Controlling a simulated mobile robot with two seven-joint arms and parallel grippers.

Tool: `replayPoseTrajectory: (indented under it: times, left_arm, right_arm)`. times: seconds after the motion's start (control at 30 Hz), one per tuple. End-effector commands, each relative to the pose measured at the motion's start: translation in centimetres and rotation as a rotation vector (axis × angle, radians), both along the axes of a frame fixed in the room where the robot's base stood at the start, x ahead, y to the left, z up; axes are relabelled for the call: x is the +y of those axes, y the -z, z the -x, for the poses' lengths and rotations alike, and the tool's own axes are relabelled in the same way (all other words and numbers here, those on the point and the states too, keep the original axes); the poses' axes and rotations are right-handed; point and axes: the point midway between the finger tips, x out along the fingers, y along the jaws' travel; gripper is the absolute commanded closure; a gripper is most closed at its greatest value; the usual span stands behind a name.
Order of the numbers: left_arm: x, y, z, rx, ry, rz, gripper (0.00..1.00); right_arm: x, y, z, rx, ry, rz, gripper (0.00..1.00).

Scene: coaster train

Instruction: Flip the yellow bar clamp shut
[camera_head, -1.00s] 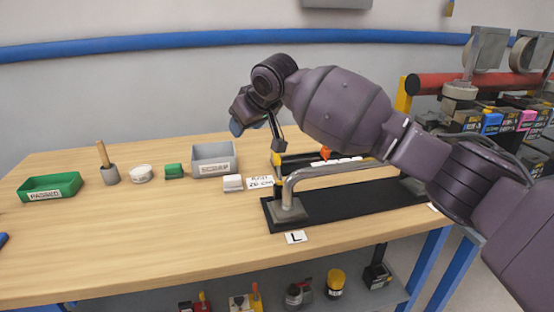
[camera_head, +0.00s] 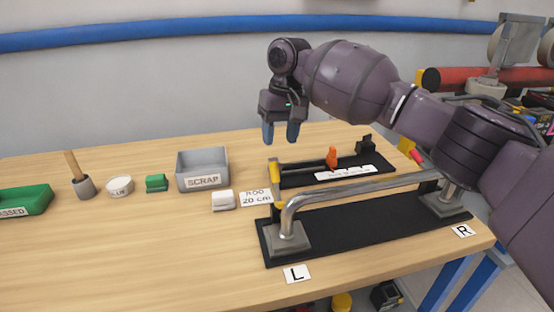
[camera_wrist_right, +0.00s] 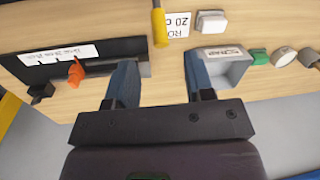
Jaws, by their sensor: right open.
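The yellow-ended lever of the bar clamp (camera_head: 275,168) stands roughly upright at the left end of the metal bar. Its yellow end and dark shaft show, and another yellow piece (camera_head: 279,200) is lower, near the bar's bend. In the right wrist view the yellow end (camera_wrist_right: 161,35) is at the top centre, beyond the fingertips. My right gripper (camera_head: 280,132) is open and empty, fingers pointing down, above and behind the lever and apart from it. Its two blue fingers also show in the right wrist view (camera_wrist_right: 160,88). My left gripper is not in view.
The bent metal bar (camera_head: 365,189) spans a black base between the L and R labels. Behind it a black fixture holds an orange piece (camera_head: 331,157). The grey SCRAP bin (camera_head: 203,184), a white block (camera_head: 223,201) and a green block (camera_head: 156,183) stand left. The front-left tabletop is clear.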

Motion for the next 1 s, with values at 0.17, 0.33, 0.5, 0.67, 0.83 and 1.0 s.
replayPoseTrajectory:
  times: [0.17,0.33,0.5,0.67,0.83,1.0]
  left_arm:
    - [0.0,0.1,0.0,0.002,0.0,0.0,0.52]
    - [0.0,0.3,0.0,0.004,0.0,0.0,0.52]
    - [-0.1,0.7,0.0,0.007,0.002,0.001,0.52]
    - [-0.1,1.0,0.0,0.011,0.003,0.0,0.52]
    - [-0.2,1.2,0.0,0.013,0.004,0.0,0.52]
    - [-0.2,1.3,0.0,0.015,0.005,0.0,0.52]
  right_arm:
    - [0.0,0.4,0.0,0.001,0.0,0.0,0.52]
    - [0.2,2.3,0.1,0.003,0.0,0.0,0.52]
    - [0.5,5.3,0.3,0.004,-0.001,0.001,0.52]
    - [0.8,8.0,0.4,0.004,0.001,0.001,0.52]
    - [1.0,9.9,0.5,0.002,0.001,0.001,0.52]
    - [1.1,10.7,0.6,0.001,0.001,-0.001,0.52]
